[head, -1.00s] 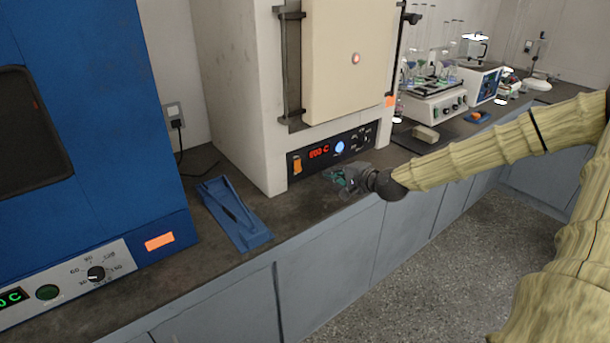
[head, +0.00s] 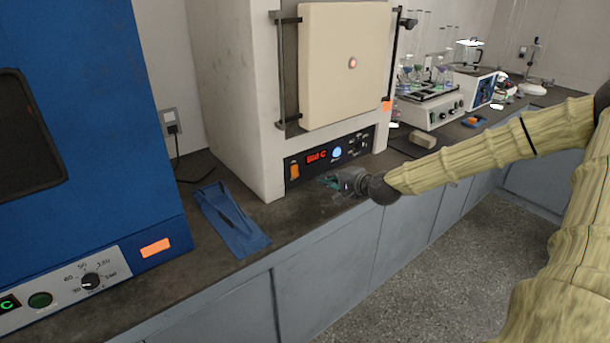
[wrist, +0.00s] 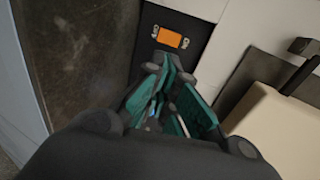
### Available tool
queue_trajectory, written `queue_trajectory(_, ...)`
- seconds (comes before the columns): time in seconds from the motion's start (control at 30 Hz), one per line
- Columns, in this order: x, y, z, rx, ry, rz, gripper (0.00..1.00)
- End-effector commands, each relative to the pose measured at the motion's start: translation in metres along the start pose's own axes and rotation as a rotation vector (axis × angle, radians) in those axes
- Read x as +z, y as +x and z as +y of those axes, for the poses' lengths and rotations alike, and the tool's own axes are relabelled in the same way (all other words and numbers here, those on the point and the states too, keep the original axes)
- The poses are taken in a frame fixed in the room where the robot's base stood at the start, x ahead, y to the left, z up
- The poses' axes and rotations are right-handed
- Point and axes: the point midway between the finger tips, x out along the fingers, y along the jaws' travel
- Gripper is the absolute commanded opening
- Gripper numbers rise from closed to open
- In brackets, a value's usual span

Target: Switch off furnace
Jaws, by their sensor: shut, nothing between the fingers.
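The furnace (head: 226,95) is a tall off-white box with a cream door (head: 346,70), standing on the dark bench in the head view. Its black control panel (head: 318,163) has a lit red display, a blue-white light and knobs. The orange power switch (head: 294,172) is at the panel's left end. It also shows in the wrist view as an orange rectangle (wrist: 171,38) between two screws. My gripper (head: 326,181) is low in front of the panel, right of the switch. In the wrist view its teal-padded fingers (wrist: 163,66) are shut and empty, pointing towards the switch, apparently without touching it.
A blue oven (head: 85,110) with its own orange switch (head: 156,247) stands at left. A blue tray-like holder (head: 232,222) lies on the bench between the two. Right of the furnace are a small block (head: 422,139) and a shaker with flasks (head: 430,108).

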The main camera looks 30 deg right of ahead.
Motion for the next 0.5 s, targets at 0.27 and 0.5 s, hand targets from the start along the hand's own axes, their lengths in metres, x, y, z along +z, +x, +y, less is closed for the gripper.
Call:
queue_trajectory(0.27, 0.000, 0.017, 0.001, 0.001, 0.000, 0.000, 0.00)
queue_trajectory(0.5, 0.000, 0.031, 0.001, 0.001, 0.001, 0.000, 0.00)
